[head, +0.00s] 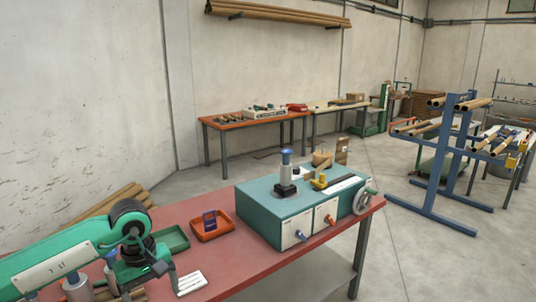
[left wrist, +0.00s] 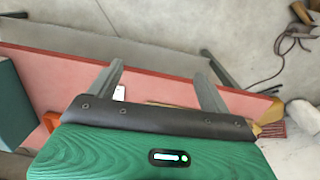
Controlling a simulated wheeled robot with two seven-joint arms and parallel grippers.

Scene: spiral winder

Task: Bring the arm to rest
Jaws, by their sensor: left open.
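My left arm (head: 60,255) comes in from the left, green with a black joint, over the near left part of the red table (head: 185,209). My left gripper (head: 147,291) points down near the table's front, next to a white card (head: 191,283). In the left wrist view, the two grey fingers of my left gripper (left wrist: 160,68) stand wide apart with nothing between them. The red table edge (left wrist: 60,66) and part of the white card (left wrist: 119,93) show beyond them. My right arm and gripper are not in view.
A teal machine (head: 267,226) with a handwheel stands on the table's right part. A green tray (head: 172,250) and an orange tray (head: 198,238) holding a blue item lie left of it. Cardboard tubes (head: 103,206) lie behind the table. A blue tube rack (head: 450,145) stands right.

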